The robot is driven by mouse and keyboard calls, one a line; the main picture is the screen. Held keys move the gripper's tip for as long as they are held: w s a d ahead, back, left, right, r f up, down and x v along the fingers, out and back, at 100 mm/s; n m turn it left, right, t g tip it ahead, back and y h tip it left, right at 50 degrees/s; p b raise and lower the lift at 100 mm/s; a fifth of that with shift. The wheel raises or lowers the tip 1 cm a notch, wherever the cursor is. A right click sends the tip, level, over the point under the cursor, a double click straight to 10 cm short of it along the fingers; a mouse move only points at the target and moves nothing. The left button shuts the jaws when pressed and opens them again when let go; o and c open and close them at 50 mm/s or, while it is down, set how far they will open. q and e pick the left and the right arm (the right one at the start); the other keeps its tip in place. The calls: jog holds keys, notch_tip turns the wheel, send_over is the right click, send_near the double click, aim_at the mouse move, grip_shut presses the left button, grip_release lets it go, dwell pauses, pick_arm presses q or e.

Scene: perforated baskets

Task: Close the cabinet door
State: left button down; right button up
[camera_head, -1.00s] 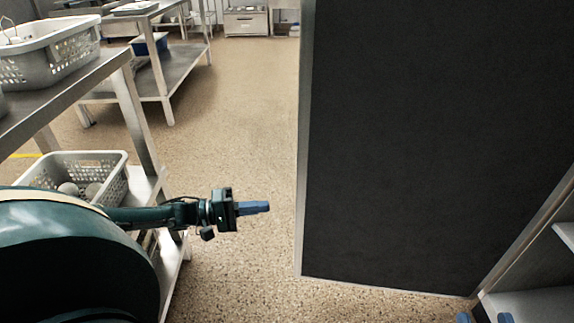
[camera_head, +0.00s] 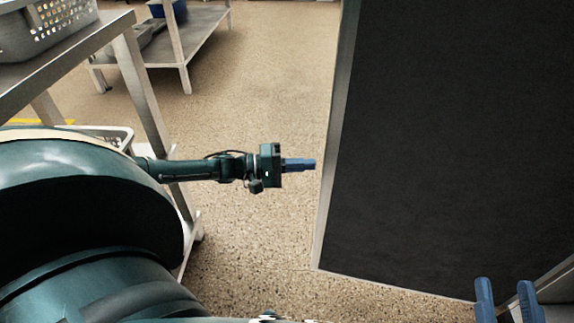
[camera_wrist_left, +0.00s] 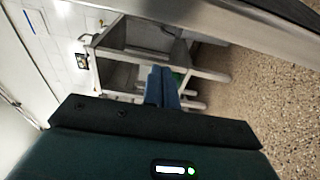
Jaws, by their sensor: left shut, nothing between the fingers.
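The cabinet door (camera_head: 430,140) is a large dark panel with a light metal edge, standing open on the right of the head view. Part of the cabinet (camera_head: 562,290) shows at the lower right corner. My left gripper (camera_head: 314,164) is shut and empty, just left of the door's free edge, with a narrow gap in the picture. Its closed blue fingers also show in the left wrist view (camera_wrist_left: 161,88). My right gripper (camera_head: 506,288) shows at the bottom right with its two blue fingers apart, in front of the door's lower part. The cabinet's inside is mostly hidden.
A metal shelf table (camera_head: 125,38) with a perforated basket (camera_head: 50,32) stands at the left, close to my left arm. Another low metal table (camera_head: 190,45) stands behind. The speckled floor (camera_head: 265,90) between tables and door is clear.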

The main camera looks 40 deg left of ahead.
pick_arm(q)
jog(key=shift+s+d+b, duration=0.2)
jog(key=shift+s+d, duration=0.05)
jog(key=shift+d, duration=0.4)
jog(key=shift+s+d+b, duration=0.15)
jog(key=shift+s+d, duration=0.05)
jog(key=shift+d, duration=0.5)
jog(key=shift+s+d+b, duration=0.2)
jog(key=shift+s+d, duration=0.05)
jog(key=shift+d, duration=0.4)
pick_arm(e)
jog(key=shift+w+r+n+t+y, duration=0.2)
jog(key=shift+r+n+y, duration=0.1)
jog(key=shift+r, duration=0.2)
jog(key=shift+w+r+n+t+y, duration=0.2)
jog(key=shift+r+n+y, duration=0.1)
jog(key=shift+r, duration=0.15)
